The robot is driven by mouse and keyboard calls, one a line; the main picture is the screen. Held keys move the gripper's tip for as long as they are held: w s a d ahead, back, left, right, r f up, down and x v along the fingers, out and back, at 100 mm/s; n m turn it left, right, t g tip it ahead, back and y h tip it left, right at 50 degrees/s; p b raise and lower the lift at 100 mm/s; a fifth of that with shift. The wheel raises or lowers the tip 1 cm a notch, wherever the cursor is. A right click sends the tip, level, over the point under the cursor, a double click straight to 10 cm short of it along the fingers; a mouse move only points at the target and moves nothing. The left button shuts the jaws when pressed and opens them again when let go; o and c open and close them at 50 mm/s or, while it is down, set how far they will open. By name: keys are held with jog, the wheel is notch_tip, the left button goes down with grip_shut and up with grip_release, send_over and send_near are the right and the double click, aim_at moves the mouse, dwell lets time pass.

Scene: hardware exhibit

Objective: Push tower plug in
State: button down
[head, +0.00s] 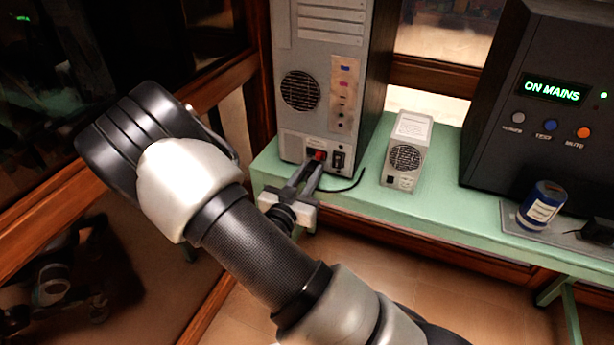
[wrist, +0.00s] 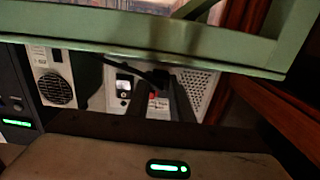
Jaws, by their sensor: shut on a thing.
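The grey computer tower (head: 312,118) stands on the green bench with its back panel facing me. My gripper (head: 314,170) is low at this panel, its dark fingers shut on the tower plug (head: 319,156), which shows as a small dark and red piece. A black switch or socket (head: 338,160) sits just right of it. In the wrist view my gripper (wrist: 160,100) reaches the panel, and red and white (wrist: 157,102) show between the fingers. The fingers hide most of the plug, so I cannot tell how deep it sits in the inlet.
A black cable (head: 348,187) curves over the green bench (head: 455,195) right of my gripper. A small grey box with a fan (head: 407,148) stands there. Farther right are a black unit reading "ON MAINS" (head: 553,90) and a blue can (head: 541,206). Wooden framing (head: 215,85) is at left.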

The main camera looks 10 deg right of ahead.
jog(key=c, duration=1.6)
grip_release()
jog(key=shift+w+d, duration=0.15)
jog(key=shift+w, duration=0.05)
jog(key=shift+o, duration=0.2)
jog(key=shift+s, duration=0.1)
jog(key=p+v, duration=0.2)
jog(key=v, duration=1.5)
